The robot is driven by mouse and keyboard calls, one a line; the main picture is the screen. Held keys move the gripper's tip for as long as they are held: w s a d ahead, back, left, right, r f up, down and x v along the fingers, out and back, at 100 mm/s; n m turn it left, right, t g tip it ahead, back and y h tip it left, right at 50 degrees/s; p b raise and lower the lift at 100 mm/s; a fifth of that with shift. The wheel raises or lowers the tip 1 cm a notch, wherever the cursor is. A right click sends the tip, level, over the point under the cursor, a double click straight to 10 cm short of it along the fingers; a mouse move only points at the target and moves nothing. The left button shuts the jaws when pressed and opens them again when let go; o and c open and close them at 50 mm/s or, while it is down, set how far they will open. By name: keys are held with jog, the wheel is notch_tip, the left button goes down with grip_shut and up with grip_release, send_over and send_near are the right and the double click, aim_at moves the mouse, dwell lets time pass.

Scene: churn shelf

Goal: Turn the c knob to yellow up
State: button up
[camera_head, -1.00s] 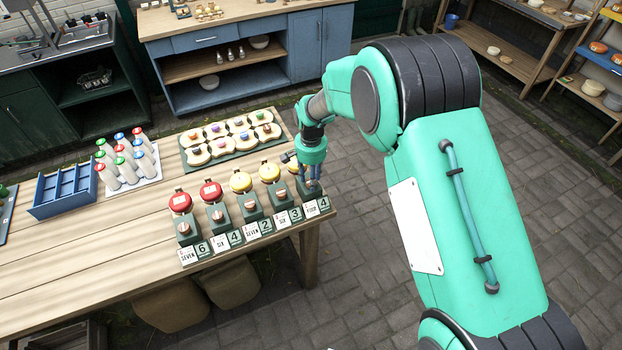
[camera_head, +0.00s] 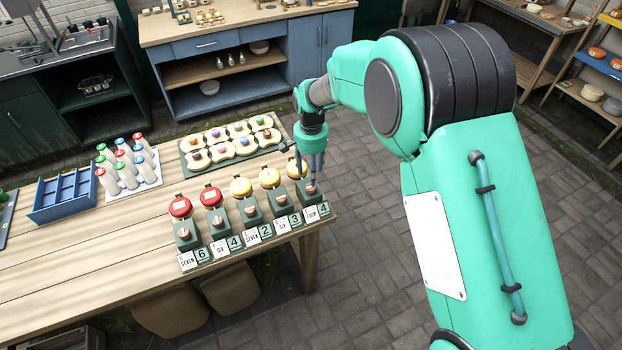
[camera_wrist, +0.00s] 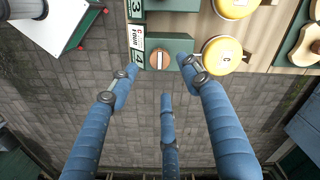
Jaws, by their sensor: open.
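The c knob (camera_head: 310,188) is a round copper-coloured dial on the green box at the right end of the row; its pale bar shows in the wrist view (camera_wrist: 160,59). Beside it is a yellow disc (camera_wrist: 223,56) marked C, which in the head view (camera_head: 294,169) is partly behind my gripper. A card reading FOUR 4 (camera_wrist: 137,44) is on the box's other side. My gripper (camera_head: 317,172) is above and slightly behind the knob. In the wrist view, its blue fingers (camera_wrist: 160,80) are spread apart, with nothing between them and the knob beyond their tips.
Similar stations with red discs (camera_head: 180,206) and yellow discs (camera_head: 240,186) stand to the left along the table edge (camera_head: 120,285). Behind are a tray of cream pieces (camera_head: 190,166), several capped bottles (camera_head: 125,175) and a blue divided box (camera_head: 75,195).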

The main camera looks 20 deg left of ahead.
jog(key=shift+r, duration=2.55)
jog(key=s+d+r+t+y+b, duration=0.1)
jog(key=s+d+r, duration=0.3)
jog(key=d+r, duration=0.8)
jog(key=s+d+r+t+b, duration=0.2)
jog(key=s+d+r, duration=0.2)
jog(key=d+r, duration=0.85)
jog(key=s+d+f+t+h+b, duration=0.1)
jog(key=s+d+f+t+b, duration=0.1)
jog(key=s+d, duration=1.9)
notch_tip(320, 180, down, 2)
jog(key=s+b, duration=0.1)
jog(key=s, duration=0.2)
jog(key=shift+d+t, duration=0.3)
jog(key=shift+d, duration=0.1)
